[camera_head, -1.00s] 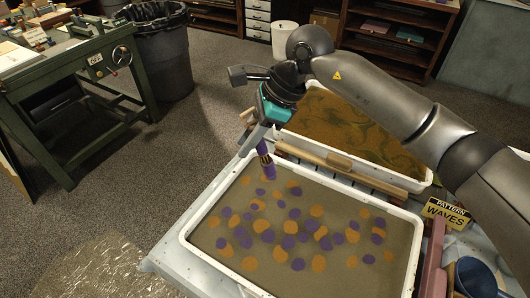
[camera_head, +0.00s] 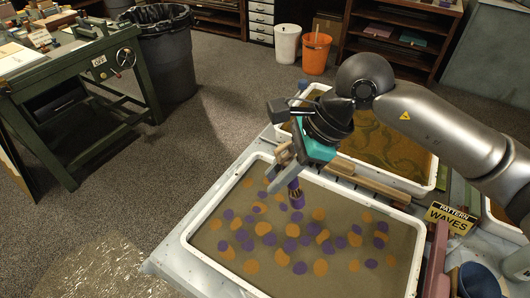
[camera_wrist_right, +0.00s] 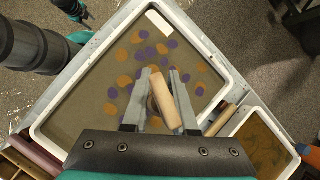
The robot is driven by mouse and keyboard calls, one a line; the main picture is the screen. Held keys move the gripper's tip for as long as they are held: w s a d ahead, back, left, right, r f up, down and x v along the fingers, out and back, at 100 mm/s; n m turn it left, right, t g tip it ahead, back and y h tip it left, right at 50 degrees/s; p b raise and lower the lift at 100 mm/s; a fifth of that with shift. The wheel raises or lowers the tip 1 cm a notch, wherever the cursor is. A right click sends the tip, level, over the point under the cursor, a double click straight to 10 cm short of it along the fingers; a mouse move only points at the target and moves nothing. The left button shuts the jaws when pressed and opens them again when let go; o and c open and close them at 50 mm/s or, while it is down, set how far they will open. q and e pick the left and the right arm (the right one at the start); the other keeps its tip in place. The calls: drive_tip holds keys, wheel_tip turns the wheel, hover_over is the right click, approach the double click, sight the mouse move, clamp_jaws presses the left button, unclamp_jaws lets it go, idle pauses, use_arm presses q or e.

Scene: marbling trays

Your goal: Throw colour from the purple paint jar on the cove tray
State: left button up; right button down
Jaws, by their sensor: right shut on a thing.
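My right gripper (camera_head: 284,172) is shut on a brush and hangs over the left part of the near tray (camera_head: 187,232). The brush's purple tip (camera_head: 296,196) points down above the liquid; I cannot tell if it touches. In the right wrist view the brush's pale wooden handle (camera_wrist_right: 172,103) lies between the fingers (camera_wrist_right: 162,78). The near tray is white and holds grey-brown liquid with many orange and purple spots. No label marks it as the cove tray. I cannot make out a purple paint jar. Part of my left gripper (camera_wrist_right: 82,14) shows small at the wrist view's top edge.
A second white tray (camera_head: 434,172) with swirled ochre and green liquid stands behind, wooden bars (camera_head: 372,182) between them. A yellow "PATTERN WAVES" sign (camera_head: 451,218) and a dark blue pot (camera_head: 478,281) are at the right. A green workbench (camera_head: 75,95) stands at the left.

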use_arm(q)
wheel_tip(320, 180, up, 10)
drive_tip(key=d+p, duration=0.1)
drive_tip(key=p, duration=0.9)
drive_tip(key=shift+s+f, duration=0.15)
drive_tip(key=shift+s, duration=0.2)
use_arm(e)
drive_tip(key=s+d, duration=0.4)
drive_tip(key=s, duration=0.4)
drive_tip(key=s+d, duration=0.5)
drive_tip(key=s, duration=0.3)
drive_tip(key=shift+d, duration=0.15)
drive_tip(key=shift+s, duration=0.1)
